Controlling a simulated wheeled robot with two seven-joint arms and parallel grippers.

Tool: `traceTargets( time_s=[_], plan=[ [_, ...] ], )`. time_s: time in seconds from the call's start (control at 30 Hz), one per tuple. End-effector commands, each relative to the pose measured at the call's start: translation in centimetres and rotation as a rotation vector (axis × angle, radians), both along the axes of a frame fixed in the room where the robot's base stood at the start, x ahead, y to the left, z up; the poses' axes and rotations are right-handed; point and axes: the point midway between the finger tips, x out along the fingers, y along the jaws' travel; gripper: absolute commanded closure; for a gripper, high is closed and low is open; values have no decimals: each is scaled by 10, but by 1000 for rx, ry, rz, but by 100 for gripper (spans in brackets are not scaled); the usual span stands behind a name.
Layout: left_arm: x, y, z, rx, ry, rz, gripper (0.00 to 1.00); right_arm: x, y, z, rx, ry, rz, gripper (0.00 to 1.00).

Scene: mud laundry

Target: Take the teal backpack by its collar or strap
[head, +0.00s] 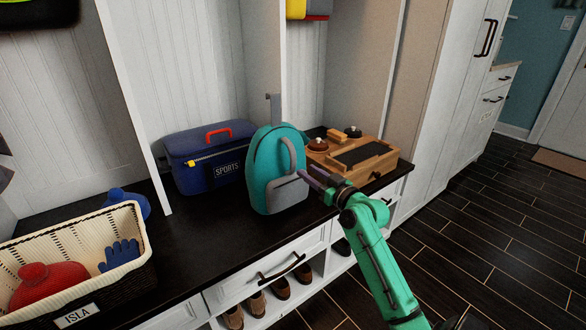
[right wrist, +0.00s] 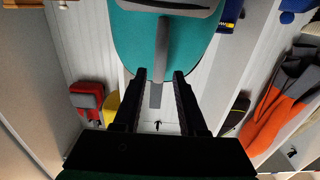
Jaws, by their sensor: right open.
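The teal backpack (head: 262,160) stands upright on the dark bench top, with a grey front pocket, a grey strap loop (head: 291,153) on its front and a thin grey collar tab (head: 273,106) rising above its top. My right gripper (head: 308,174) is open just to the right of the backpack's front, near the pocket and strap. In the right wrist view the backpack (right wrist: 130,42) fills the top. A grey strip (right wrist: 162,45) runs down it and shows between my open fingers (right wrist: 160,76); I cannot tell its depth. My left gripper is out of view.
A blue sports bag (head: 208,150) stands left of the backpack, and a wooden box (head: 378,164) with knobs sits close on its right. A wicker basket (head: 148,262) is at the front left. Bare bench top lies in front of the backpack.

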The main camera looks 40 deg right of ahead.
Motion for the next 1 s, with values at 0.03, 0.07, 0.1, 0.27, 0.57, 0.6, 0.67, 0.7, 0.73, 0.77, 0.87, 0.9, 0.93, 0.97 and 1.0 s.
traceTargets(
  time_s=[0.03, 0.07, 0.1, 0.27, 0.57, 0.6, 0.67, 0.7, 0.73, 0.77, 0.87, 0.9, 0.93, 0.97, 1.0],
  plan=[
    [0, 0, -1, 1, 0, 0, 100, 9, 0, 1, 2, -2, 1, 59],
    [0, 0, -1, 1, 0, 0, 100, 14, 0, 1, 1, -2, 0, 59],
    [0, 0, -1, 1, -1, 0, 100, 21, 0, 0, 1, -2, 0, 59],
    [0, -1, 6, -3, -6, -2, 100, 50, -1, -1, -1, 0, 0, 59],
    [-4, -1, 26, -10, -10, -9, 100, 83, -2, -2, -1, 1, 0, 59],
    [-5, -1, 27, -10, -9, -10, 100, 84, -2, -1, -1, 1, 0, 59],
    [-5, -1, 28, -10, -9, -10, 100, 85, -1, -1, -1, 2, 0, 59],
    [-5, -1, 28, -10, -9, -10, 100, 85, -1, -1, -1, 2, 0, 59],
    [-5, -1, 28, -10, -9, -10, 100, 84, -1, -1, -1, 2, 0, 59],
    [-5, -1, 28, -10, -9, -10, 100, 84, -1, -1, -1, 2, 0, 59],
    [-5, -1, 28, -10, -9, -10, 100, 84, -1, -1, -1, 2, 0, 74],
    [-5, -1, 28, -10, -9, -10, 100, 84, -1, -1, -1, 2, 0, 89],
    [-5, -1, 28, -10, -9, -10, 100, 84, -1, -1, 0, 2, 0, 100],
    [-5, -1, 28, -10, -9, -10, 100, 84, -1, -1, 0, 2, 0, 100],
    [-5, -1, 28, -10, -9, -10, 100, 84, -1, -1, 0, 2, 0, 100]
  ],
)
